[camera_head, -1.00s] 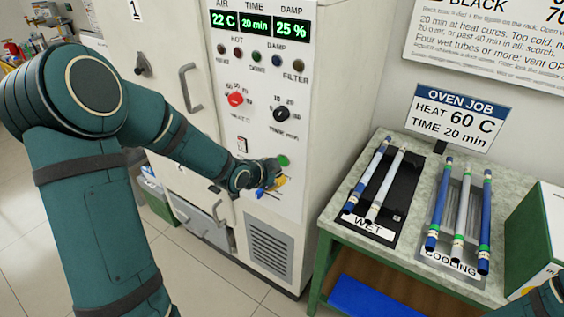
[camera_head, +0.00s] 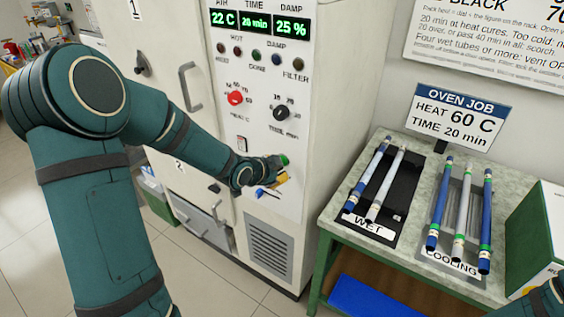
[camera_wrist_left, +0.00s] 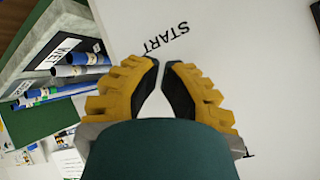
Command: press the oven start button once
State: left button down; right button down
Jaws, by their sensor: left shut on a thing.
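The green start button (camera_head: 284,159) is on the white oven's front panel, below the dials. My left gripper (camera_head: 282,173) is at the panel, just below the visible part of the button. Whether it touches or presses the button I cannot tell. In the left wrist view, its yellow fingers with dark pads (camera_wrist_left: 161,66) are brought together, tips almost meeting. What lies between them is hidden. The START lettering (camera_wrist_left: 165,38) shows upside down just beyond the tips; the button itself is hidden there. My right gripper is out of view.
The oven display (camera_head: 255,22) reads 22 C, 20 min, 25 %. A red knob (camera_head: 235,98) and a black knob (camera_head: 281,113) sit above my gripper. To the right, a table (camera_head: 410,160) carries a black WET rack (camera_head: 396,190) and a COOLING rack (camera_head: 447,232) with rods.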

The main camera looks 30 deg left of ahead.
pick_arm(q)
jog(key=shift+w, duration=0.4)
dwell(0.7)
jog(key=shift+s, duration=0.8)
jog(key=s, duration=0.5)
jog(key=shift+a, duration=0.2)
dwell(0.3)
dwell(0.7)
